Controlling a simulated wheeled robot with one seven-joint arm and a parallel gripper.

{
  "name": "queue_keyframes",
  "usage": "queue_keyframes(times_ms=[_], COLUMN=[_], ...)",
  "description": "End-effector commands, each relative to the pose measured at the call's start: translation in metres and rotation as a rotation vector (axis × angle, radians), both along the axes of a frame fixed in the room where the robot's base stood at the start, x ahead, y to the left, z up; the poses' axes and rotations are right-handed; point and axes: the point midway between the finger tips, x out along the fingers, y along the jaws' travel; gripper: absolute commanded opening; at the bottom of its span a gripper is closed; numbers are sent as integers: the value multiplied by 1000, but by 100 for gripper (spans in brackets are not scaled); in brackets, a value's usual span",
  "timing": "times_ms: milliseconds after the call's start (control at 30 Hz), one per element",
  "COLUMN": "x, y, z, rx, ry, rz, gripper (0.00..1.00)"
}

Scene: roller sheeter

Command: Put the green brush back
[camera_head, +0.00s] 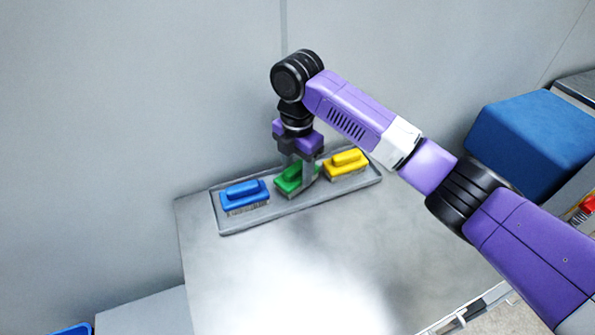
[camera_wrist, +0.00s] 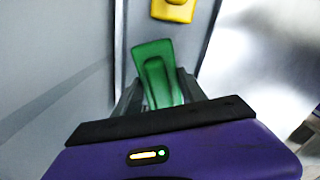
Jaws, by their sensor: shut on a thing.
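The green brush (camera_head: 290,181) is in the grey tray (camera_head: 235,226), between the blue brush (camera_head: 244,195) on the left and the yellow brush (camera_head: 346,163) on the right. My gripper (camera_head: 302,170) is above the tray and shut on the green brush's handle. In the wrist view the green brush (camera_wrist: 158,75) lies between my fingers, a little tilted in the picture. The yellow brush also shows at the top of the wrist view (camera_wrist: 173,9). I cannot tell whether the green brush's bristles rest on the tray floor.
The tray sits at the back of a metal table (camera_head: 290,265), against a grey wall (camera_head: 130,90). The table's front is clear. A large blue box (camera_head: 530,140) stands at the right, with something red (camera_head: 587,206) near it. A blue edge (camera_head: 72,329) shows at bottom left.

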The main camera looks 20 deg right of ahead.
Motion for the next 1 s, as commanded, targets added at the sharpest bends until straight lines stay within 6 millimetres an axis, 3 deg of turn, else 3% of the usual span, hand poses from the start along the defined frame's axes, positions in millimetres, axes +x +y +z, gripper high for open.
queue_keyframes(times_ms=[100, 433, 467, 567, 1000], x=[0, 0, 0, 0, 1], y=[-1, 0, 0, 0, 0], z=[-12, -15, -15, -15, -6], rx=[-1, -1, -1, -1, -1], ry=[0, 0, 0, 0, -3], rz=[-1, 0, 1, 1, 1], gripper=[16, 16, 51, 70, 70])
